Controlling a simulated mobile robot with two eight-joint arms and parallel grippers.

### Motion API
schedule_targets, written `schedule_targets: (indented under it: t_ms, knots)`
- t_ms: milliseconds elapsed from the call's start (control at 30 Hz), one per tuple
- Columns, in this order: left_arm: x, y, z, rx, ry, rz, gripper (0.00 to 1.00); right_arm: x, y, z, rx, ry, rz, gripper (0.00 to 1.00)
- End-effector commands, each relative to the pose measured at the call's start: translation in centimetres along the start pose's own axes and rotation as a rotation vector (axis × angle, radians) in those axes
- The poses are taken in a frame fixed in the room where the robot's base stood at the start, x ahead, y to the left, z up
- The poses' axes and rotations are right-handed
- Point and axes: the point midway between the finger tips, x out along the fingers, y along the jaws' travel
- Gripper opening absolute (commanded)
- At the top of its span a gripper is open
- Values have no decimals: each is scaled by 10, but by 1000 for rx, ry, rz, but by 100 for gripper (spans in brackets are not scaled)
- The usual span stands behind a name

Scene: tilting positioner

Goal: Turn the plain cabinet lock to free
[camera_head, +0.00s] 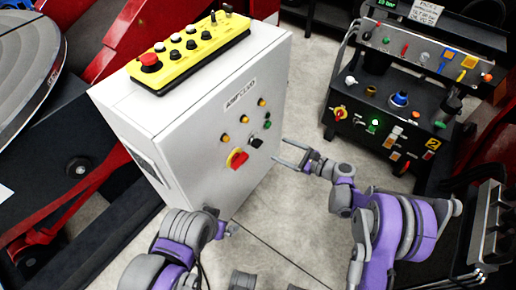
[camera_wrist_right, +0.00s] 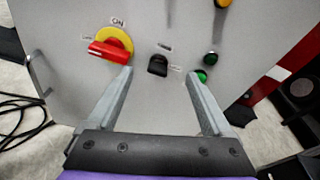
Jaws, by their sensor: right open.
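The white cabinet (camera_head: 200,130) stands left of centre in the head view. A black knob-like lock (camera_head: 256,143) sits on its front face, right of a red handle on a yellow disc (camera_head: 238,158). In the right wrist view the black lock (camera_wrist_right: 157,66) lies between and just beyond my fingertips, with small labels above and beside it. My right gripper (camera_head: 281,151) is open and empty in front of the cabinet face; its two fingers also show in the right wrist view (camera_wrist_right: 158,76). My left gripper (camera_head: 231,229) shows only in small part, low beside the cabinet.
The red handle (camera_wrist_right: 108,51) is close to the left finger, and green buttons (camera_wrist_right: 203,76) are close to the right one. A yellow control box (camera_head: 190,50) lies on the cabinet top. A dark tool cart (camera_head: 400,110) stands to the right. Bare floor lies between.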

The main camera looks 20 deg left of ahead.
Motion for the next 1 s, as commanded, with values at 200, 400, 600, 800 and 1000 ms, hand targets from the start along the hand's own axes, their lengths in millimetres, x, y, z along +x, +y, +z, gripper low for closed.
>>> schedule_targets:
  t_ms: [200,400,600,800,1000]
  knots:
    - [21,0,8,0,-8,0,100,23,7,-53,211,-150,-21,85]
    - [23,0,8,0,-8,0,100,34,8,-59,259,-187,-23,85]
    - [24,0,9,0,-9,0,100,67,7,-52,258,-186,-22,85]
    - [26,0,9,0,-10,0,100,104,5,-46,257,-185,-22,85]
    - [27,0,10,0,-10,0,100,127,3,-42,256,-184,-24,85]
